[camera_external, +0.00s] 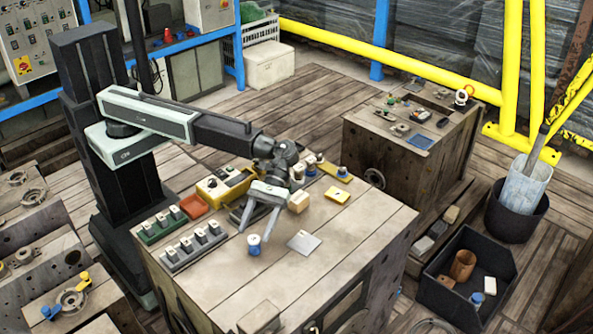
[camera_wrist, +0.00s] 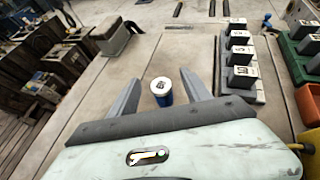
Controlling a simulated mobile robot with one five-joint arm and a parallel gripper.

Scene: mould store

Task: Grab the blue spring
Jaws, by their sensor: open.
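The blue spring (camera_external: 254,245) looks like a small upright blue cylinder with a white top. It stands on the wooden bench top (camera_external: 330,240), near the middle. In the wrist view the blue spring (camera_wrist: 162,91) shows between the two fingers, with a gap on each side. My gripper (camera_external: 256,233) is open and empty, its fingers pointing down towards the spring. In the wrist view my gripper (camera_wrist: 162,73) has its fingers spread. I cannot tell exactly how high the fingertips are above the bench.
A grey rack of blocks (camera_external: 194,245) and a green rack (camera_external: 162,224) stand left of the spring. A grey plate (camera_external: 303,242) lies to its right. A yellow plate (camera_external: 337,195), an orange tray (camera_external: 193,206) and a yellow box (camera_external: 222,184) lie farther back. The bench front is mostly clear.

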